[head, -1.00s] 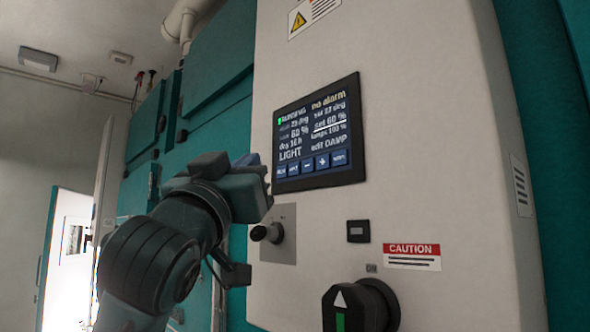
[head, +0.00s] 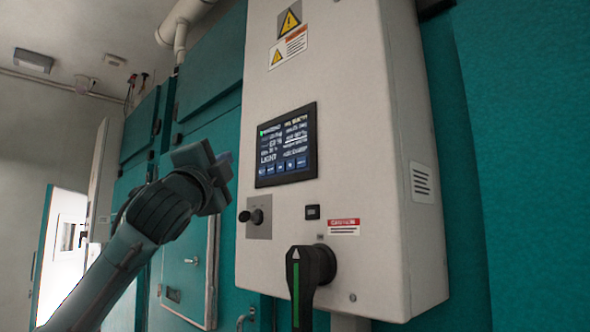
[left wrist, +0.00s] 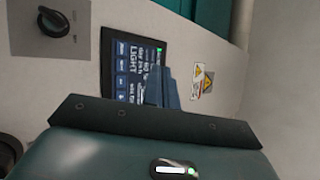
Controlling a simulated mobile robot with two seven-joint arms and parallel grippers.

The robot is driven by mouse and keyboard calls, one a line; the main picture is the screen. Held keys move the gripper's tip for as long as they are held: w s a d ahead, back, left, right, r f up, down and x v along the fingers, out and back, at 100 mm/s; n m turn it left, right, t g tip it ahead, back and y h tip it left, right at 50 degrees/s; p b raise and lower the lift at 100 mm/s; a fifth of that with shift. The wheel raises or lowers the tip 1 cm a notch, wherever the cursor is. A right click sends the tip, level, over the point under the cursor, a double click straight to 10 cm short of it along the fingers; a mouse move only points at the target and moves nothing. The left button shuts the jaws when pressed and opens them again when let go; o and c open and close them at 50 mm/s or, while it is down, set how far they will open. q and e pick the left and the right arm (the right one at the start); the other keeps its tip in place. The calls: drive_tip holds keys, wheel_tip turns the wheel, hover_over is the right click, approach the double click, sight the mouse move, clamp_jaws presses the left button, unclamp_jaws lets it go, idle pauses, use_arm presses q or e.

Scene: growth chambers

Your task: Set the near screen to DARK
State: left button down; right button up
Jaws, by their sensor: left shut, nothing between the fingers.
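The near screen (head: 287,146) is a black-framed touch panel on the front of a white control box. It shows LIGHT in large letters at the lower left, with a row of blue buttons along its bottom edge. It also shows, turned on its side, in the left wrist view (left wrist: 125,62), partly covered by my fingers. My left gripper (head: 227,160) is shut and empty, left of the screen and apart from it in the head view. Its blue-grey fingertips (left wrist: 162,86) point toward the panel. My right gripper is not in view.
Below the screen are a black knob (head: 256,216) on a grey plate, a small black module (head: 312,212) and a large rotary handle (head: 305,275) that sticks out. Teal chamber walls (head: 510,150) stand behind. An open bright doorway (head: 68,235) is at the far left.

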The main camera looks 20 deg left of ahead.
sight(271, 170)
use_arm(q)
drive_tip(key=w+d+p, duration=0.2)
drive_tip(key=w, duration=0.6)
drive_tip(key=shift+d+m, duration=0.3)
drive_tip(key=shift+d, duration=0.05)
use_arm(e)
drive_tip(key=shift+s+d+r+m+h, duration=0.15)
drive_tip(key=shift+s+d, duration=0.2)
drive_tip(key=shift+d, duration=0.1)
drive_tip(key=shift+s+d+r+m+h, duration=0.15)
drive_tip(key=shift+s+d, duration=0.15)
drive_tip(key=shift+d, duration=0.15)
use_arm(q)
drive_tip(key=shift+s, duration=0.1)
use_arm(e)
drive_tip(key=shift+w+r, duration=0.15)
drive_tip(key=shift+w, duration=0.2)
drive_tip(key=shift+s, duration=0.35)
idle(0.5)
use_arm(q)
drive_tip(key=shift+w+d+p, duration=0.15)
drive_tip(key=shift+w+p, duration=0.25)
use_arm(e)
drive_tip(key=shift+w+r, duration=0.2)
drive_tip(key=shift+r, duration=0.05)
